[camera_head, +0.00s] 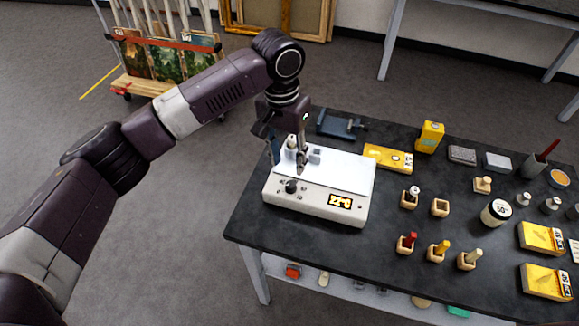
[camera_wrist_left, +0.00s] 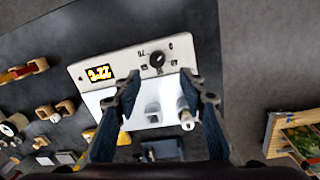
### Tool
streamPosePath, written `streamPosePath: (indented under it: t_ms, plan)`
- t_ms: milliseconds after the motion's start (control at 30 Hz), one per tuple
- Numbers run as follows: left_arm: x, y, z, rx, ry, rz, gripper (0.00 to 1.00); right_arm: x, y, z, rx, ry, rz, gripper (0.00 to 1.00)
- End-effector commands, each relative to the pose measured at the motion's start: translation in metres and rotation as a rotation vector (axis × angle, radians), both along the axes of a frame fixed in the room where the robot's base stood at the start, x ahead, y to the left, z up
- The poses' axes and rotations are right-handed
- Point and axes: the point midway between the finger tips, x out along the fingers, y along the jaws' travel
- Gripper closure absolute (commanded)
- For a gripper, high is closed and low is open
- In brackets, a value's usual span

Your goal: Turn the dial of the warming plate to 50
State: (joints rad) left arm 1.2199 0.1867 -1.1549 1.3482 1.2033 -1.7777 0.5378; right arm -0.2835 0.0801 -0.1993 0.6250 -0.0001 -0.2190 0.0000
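The warming plate (camera_head: 318,205) is a white box near the table's left end, with a pale top. Its black dial (camera_head: 291,186) is on the front panel, left of a lit orange display (camera_head: 341,201). The dial also shows in the left wrist view (camera_wrist_left: 157,60), with small marks around it; its exact setting is hard to read. The display there (camera_wrist_left: 99,73) seems to read about 22. My left gripper (camera_head: 301,168) points down over the plate, just behind the dial. In the left wrist view its fingers (camera_wrist_left: 160,82) are spread with nothing between the tips. My right gripper is not in view.
A small bottle (camera_wrist_left: 186,118) and a pale block (camera_wrist_left: 152,110) are at the plate's back. A yellow case (camera_head: 388,158) lies right of the plate. Wooden holders with stamps (camera_head: 438,250) and several weights fill the table's right. Dark tabletop before the plate is clear.

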Motion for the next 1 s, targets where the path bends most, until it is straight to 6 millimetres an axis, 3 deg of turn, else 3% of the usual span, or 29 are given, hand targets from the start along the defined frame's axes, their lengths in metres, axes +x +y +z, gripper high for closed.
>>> streamPosePath:
  t_ms: [133, 433, 633, 767, 900, 1000]
  plan:
    - [-0.001, 0.001, -0.011, 0.006, 0.005, 0.002, 0.62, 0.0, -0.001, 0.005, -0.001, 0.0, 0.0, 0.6]
    - [-0.003, -0.002, -0.057, 0.004, 0.004, 0.003, 0.62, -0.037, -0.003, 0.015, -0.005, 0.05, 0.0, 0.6]
    - [-0.003, -0.004, -0.074, 0.002, 0.001, 0.001, 0.62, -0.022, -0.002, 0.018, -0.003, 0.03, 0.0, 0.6]
    - [-0.003, -0.004, -0.076, 0.003, 0.001, 0.0, 0.62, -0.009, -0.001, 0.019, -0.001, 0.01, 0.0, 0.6]
    - [-0.003, -0.004, -0.076, 0.002, 0.0, 0.0, 0.62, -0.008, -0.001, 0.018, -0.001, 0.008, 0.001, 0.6]
    - [-0.003, -0.004, -0.076, 0.002, 0.0, 0.0, 0.73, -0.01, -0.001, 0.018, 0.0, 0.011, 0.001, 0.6]
